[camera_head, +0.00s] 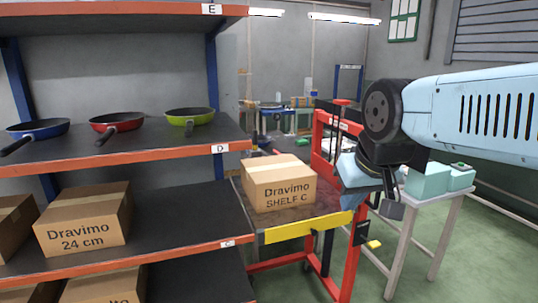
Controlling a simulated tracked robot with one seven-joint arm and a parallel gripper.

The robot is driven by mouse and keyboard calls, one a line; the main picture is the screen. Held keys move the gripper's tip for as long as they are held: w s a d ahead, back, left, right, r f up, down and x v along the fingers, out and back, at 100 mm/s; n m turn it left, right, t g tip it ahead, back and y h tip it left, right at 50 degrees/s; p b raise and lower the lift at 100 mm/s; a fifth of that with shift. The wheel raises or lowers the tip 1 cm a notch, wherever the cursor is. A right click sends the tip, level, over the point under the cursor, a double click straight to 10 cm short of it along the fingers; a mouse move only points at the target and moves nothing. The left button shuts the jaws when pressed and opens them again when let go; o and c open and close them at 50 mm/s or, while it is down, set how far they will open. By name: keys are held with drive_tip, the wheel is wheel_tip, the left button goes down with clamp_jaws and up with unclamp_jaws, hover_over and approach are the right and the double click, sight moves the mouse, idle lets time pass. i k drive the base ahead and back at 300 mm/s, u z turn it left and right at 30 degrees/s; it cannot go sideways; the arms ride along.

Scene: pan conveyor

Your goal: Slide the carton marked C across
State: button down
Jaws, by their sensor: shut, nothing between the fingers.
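The carton (280,187) reads "Dravimo SHELF C" and is brown and closed. It sits upright on the dark top of a red-framed cart (292,231) with a yellow front edge, right of the shelving. The shelf marked C (184,220) is beside it on the left, with an orange edge and bare black room at its right end. My gripper (391,210) points down right of the cart's red upright, apart from the carton. It is shut and empty; its fingers are small and dark in the picture.
A "Dravimo 24 cm" carton (83,222) stands on shelf C at left. Blue (37,127), red (116,122) and green (190,116) pans lie on shelf D above. The cart's red upright (322,150) stands between carton and gripper. A white table (428,205) stands at right.

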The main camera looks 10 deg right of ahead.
sight(281, 182)
drive_tip(key=i, duration=1.1)
drive_tip(key=z, duration=0.05)
